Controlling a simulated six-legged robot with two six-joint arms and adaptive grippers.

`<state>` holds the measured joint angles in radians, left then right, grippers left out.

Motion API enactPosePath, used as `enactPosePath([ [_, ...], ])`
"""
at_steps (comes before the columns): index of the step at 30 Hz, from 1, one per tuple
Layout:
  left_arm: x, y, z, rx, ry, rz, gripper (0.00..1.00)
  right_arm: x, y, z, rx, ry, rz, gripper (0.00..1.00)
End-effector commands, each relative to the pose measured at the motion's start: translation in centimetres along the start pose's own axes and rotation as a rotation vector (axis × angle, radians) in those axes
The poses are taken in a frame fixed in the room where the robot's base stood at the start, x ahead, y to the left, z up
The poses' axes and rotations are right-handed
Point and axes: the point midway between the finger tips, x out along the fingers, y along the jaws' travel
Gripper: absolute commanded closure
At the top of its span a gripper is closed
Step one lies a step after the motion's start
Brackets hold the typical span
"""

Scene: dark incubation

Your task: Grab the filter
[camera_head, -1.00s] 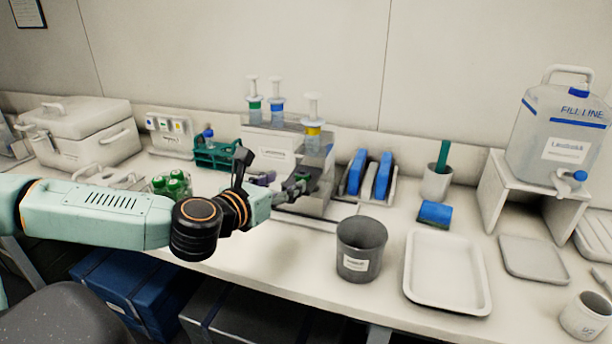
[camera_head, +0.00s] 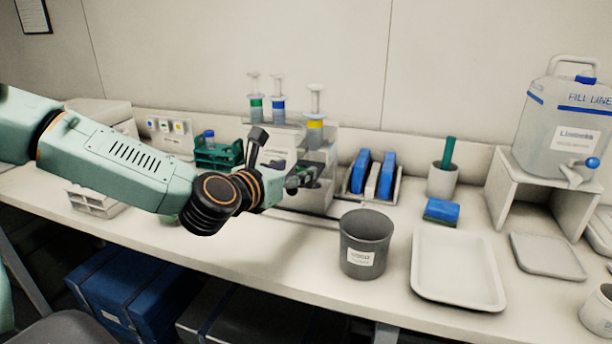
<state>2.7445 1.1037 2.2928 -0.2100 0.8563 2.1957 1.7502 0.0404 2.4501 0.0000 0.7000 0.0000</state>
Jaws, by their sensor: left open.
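No thing in view can be told for certain as the filter. Three syringe-like columns with white plungers stand upright in a grey stand (camera_head: 322,152): a green-banded one (camera_head: 255,108), a blue-banded one (camera_head: 279,104) and a yellow-banded one (camera_head: 315,128). My left gripper (camera_head: 306,176) is open in front of the stand, below the yellow-banded column. Its dark fingers overlap the stand's front in the picture, and I cannot tell whether they touch it. My wrist hides part of the stand's lower front. My right gripper is not in view.
A grey bin (camera_head: 365,243) and a white tray (camera_head: 452,268) stand at the bench front. A rack with blue pieces (camera_head: 388,175) is right of the stand. A green rack (camera_head: 215,152) is left. A water carboy (camera_head: 562,125) stands on a riser. Bench front left of the bin is clear.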

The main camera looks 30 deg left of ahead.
Motion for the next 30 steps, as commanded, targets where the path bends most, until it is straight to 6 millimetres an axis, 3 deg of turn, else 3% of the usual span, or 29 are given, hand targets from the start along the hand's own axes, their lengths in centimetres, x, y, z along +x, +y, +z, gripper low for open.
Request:
enactPosePath([
  [12,3.0,0.2,-0.2,0.004,0.001,0.001,0.43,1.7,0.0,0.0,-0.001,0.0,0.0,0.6],
  [24,3.6,0.2,-0.1,-0.003,0.0,0.001,0.43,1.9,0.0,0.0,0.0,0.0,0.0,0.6],
  [30,3.6,0.2,-0.1,-0.003,0.0,0.001,0.58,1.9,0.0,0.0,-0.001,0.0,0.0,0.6],
])
